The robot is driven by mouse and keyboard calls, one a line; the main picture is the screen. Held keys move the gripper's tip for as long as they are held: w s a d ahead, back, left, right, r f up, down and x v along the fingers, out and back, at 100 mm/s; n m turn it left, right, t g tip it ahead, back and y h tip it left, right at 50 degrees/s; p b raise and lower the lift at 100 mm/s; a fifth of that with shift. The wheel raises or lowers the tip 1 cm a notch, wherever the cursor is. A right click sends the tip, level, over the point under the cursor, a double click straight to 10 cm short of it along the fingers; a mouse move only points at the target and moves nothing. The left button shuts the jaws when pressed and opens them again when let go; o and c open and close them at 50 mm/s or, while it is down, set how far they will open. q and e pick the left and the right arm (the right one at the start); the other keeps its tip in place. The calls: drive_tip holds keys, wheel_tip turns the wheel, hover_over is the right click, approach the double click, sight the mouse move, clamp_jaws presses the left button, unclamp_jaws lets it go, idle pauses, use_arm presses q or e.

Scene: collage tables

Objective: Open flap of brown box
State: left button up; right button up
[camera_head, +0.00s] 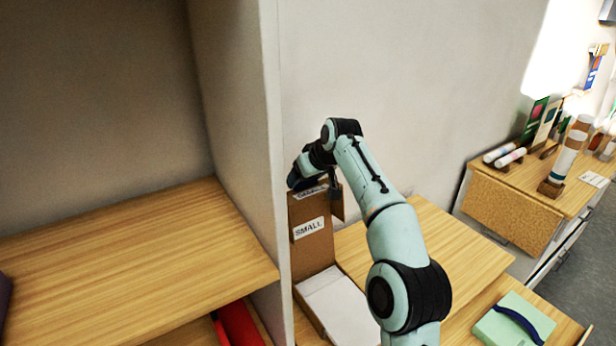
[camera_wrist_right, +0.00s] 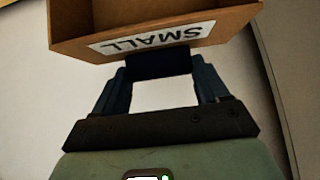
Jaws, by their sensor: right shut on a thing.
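A brown cardboard box (camera_head: 312,250) with a white SMALL label stands on the wooden surface beside the tall white panel. Its labelled brown panel stands upright, and a narrow brown piece (camera_head: 337,203) shows at its right. A second, smaller label is at its top edge. My right gripper (camera_head: 308,183) is at that top edge, partly hidden by its own wrist. In the right wrist view the gripper (camera_wrist_right: 160,65) is shut at the edge of the brown box (camera_wrist_right: 215,17), just under the upside-down SMALL label. My left gripper is out of view.
A white flat piece (camera_head: 342,305) lies in front of the upright panel. A wooden shelf (camera_head: 140,265) is at left, with a red object (camera_head: 238,325) below. A green case (camera_head: 513,320) lies at lower right. Tubes and boards crowd the far desk (camera_head: 510,205).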

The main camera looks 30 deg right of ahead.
drive_tip(key=shift+w+f+g, duration=0.2)
drive_tip(key=shift+w+g, duration=0.1)
drive_tip(key=shift+w, duration=0.2)
drive_tip(key=shift+f, duration=0.1)
drive_tip(key=o, duration=1.5)
drive_tip(key=shift+s+r, duration=0.1)
drive_tip(key=shift+r, duration=0.15)
drive_tip(key=shift+s+r, duration=0.15)
drive_tip(key=shift+r, duration=0.1)
drive_tip(key=v, duration=1.1)
drive_tip(key=shift+s, duration=0.15)
